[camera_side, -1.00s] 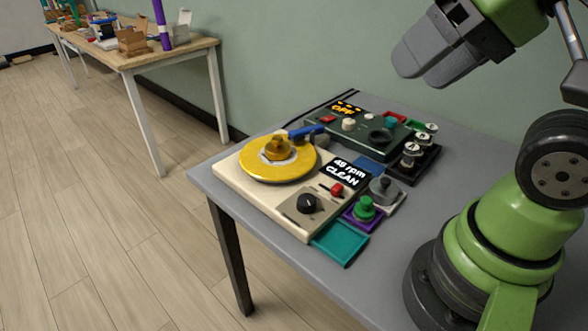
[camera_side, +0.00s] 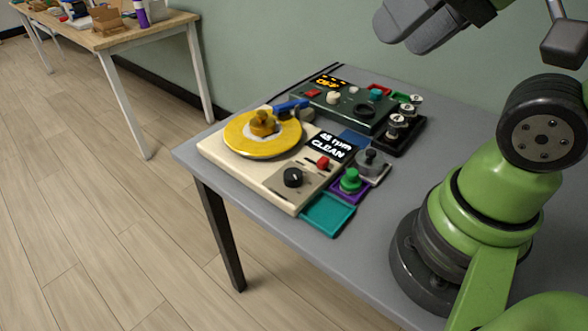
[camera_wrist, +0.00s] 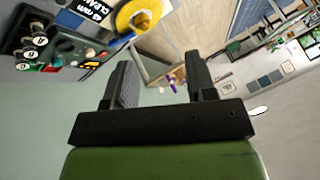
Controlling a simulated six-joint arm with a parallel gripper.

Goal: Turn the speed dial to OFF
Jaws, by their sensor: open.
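A cream turntable deck (camera_side: 245,172) stands on the grey table with a yellow platter (camera_side: 247,142). A black round dial with a small white mark (camera_side: 292,177) sits at its near corner; I cannot read a scale around it. The deck's display (camera_side: 330,146) reads "45 rpm" and "CLEAN". My gripper (camera_side: 425,24) is high above the back right of the table, away from the dial, partly cut by the frame's top edge. In the wrist view its fingers (camera_wrist: 160,68) are apart with nothing between them, and the platter (camera_wrist: 136,12) shows beyond.
A dark green box (camera_side: 345,108) with knobs and a display reading "OFF" stands behind the deck. A green knob (camera_side: 350,181), a grey knob (camera_side: 370,160) and a teal tray (camera_side: 327,213) are close on the right.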

